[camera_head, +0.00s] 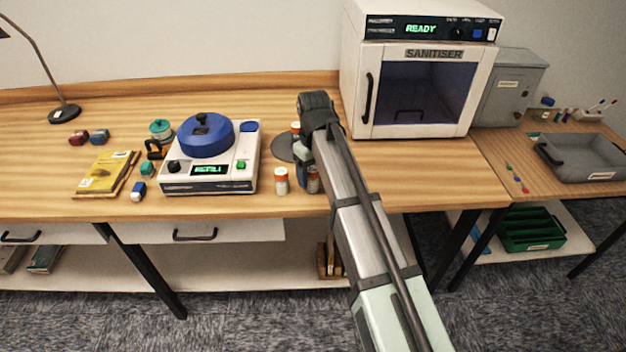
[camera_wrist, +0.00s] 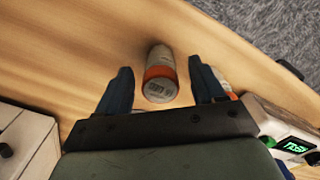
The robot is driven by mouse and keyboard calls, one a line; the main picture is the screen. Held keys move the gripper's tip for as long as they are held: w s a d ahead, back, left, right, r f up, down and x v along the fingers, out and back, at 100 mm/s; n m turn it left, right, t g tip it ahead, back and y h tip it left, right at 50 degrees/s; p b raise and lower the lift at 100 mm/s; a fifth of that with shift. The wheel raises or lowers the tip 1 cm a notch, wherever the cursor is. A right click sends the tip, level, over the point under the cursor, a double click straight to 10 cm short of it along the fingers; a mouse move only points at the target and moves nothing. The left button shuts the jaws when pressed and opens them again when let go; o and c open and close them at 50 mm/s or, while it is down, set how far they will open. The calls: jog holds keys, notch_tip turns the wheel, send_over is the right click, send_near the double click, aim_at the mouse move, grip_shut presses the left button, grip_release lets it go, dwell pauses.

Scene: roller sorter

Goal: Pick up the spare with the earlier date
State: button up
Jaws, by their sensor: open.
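My gripper (camera_wrist: 160,66) is open, pointing down, with a dark finger on each side of a white and orange bottle (camera_wrist: 161,85). The bottle stands between the fingers, with a visible gap on at least one side. Its end carries small dark print that I cannot read. In the head view this bottle (camera_head: 314,184) is mostly hidden by my gripper. A second white and orange bottle (camera_head: 281,181) stands upright just left of my gripper. It shows partly behind the right finger in the wrist view (camera_wrist: 229,88). Its date is not legible.
The white sorter (camera_head: 210,185) with a blue lid stands left. The sanitiser (camera_head: 415,95) stands behind right. The table's front edge is close.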

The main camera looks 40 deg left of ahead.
jog(key=c, duration=1.1)
jog(key=shift+c, duration=0.2)
jog(key=shift+r, duration=0.15)
